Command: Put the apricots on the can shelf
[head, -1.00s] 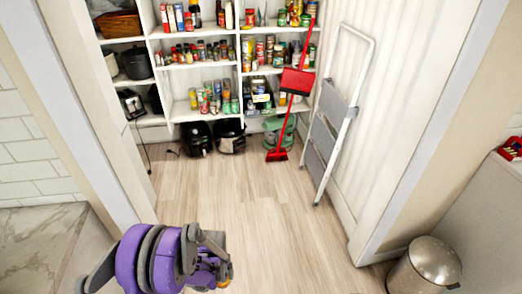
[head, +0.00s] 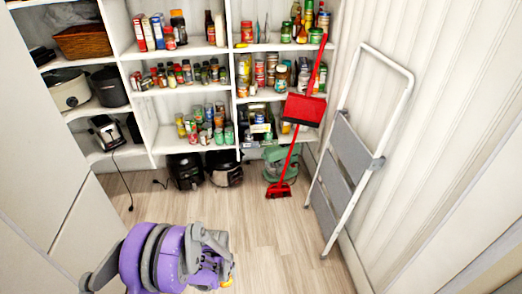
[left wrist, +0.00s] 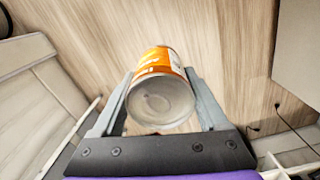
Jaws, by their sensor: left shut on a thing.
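The apricots are an orange can with a bare metal end (left wrist: 160,100), held between the fingers of my left gripper (left wrist: 158,88) in the left wrist view. In the head view my left gripper (head: 218,270) is low in front, over the floor, and only a sliver of orange shows by it. The shelves are ahead at the back. A lower middle shelf (head: 165,145) holds several cans in green, yellow and silver. The right-hand bay also holds cans and jars (head: 270,72). My right gripper is not in view.
A step ladder (head: 345,165) leans on the right wall, beside a red broom and dustpan (head: 302,110). Black cookers (head: 187,172) and a green appliance (head: 281,165) stand on the floor under the shelves. The wooden floor (head: 285,235) between is clear.

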